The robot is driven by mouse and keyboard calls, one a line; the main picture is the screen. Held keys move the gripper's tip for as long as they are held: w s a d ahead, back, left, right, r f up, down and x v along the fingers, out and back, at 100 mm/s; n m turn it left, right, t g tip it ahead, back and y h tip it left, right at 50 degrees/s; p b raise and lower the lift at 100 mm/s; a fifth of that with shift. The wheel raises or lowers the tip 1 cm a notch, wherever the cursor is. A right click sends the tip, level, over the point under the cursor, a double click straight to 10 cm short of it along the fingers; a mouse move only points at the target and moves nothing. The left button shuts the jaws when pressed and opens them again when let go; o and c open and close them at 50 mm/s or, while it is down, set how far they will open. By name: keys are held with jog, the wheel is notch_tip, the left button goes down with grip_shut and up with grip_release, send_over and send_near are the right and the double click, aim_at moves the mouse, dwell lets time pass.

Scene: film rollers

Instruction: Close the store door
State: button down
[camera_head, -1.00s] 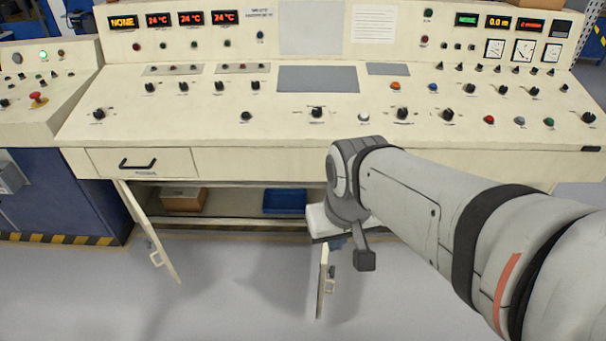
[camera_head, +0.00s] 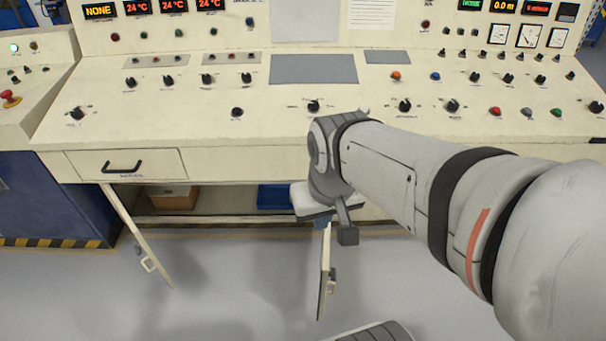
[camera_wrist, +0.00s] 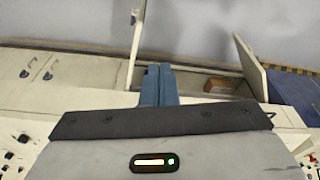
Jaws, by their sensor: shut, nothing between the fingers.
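The store under the console stands open with two doors. The left door (camera_head: 138,236) is swung out toward me in the head view. The right door (camera_head: 325,272), with a small handle, is also swung out, seen nearly edge-on. In the wrist view the right door (camera_wrist: 136,42) is left of my fingers and the left door (camera_wrist: 250,65) is at the right. My gripper (camera_wrist: 158,84) has its blue fingers together, empty, beside the right door near the opening. In the head view my wrist mostly hides it, and contact with the door cannot be told.
Inside the store are a cardboard box (camera_head: 174,198) and a blue bin (camera_head: 274,197). A shut drawer (camera_head: 127,165) is above the left door. The control console (camera_head: 230,98) overhangs the opening. A blue cabinet (camera_head: 45,197) stands at the left. The grey floor in front is open.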

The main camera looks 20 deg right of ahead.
jog(key=w+d+f+m+y+b, duration=0.1)
jog(key=w+d+f+m+b, duration=0.45)
jog(key=f, duration=0.65)
jog(key=w+d+f+m+g+y+b, duration=0.15)
jog(key=d+f+m+b, duration=0.25)
jog(key=d+f+m, duration=0.6)
jog(key=w+d+f+m+t+y+b, duration=0.15)
jog(key=w+d+f+m+b, duration=0.45)
jog(key=f, duration=0.8)
jog(key=a+f+g+b, duration=0.1)
jog(key=a+f+b, duration=0.1)
jog(key=a+f, duration=0.7)
jog(key=shift+w+a+m+b, duration=0.2)
jog(key=shift+w+m+b, duration=0.15)
jog(key=shift+b, duration=0.05)
jog(key=shift+a, duration=0.1)
